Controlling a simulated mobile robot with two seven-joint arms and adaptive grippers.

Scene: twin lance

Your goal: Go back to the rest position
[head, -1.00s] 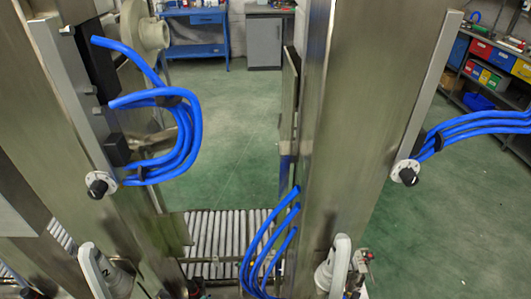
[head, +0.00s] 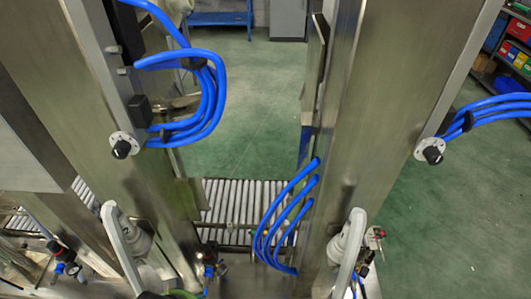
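Neither of my grippers shows in the head view, so their state and what they hold are hidden. Two tall steel columns stand close in front: the left column (head: 62,95) and the right column (head: 375,110). Each carries a black knob on a white round flange, the left knob (head: 121,148) and the right knob (head: 432,154). Below them are pale curved handle-like parts, one at left (head: 123,245) and one at right (head: 349,250).
Blue hoses loop from the left column (head: 215,105), the right column's edge (head: 490,108) and its inner side (head: 270,220). A roller conveyor (head: 232,205) lies between the columns. Green floor (head: 250,110) is clear behind. Shelves with coloured bins (head: 518,55) stand at far right.

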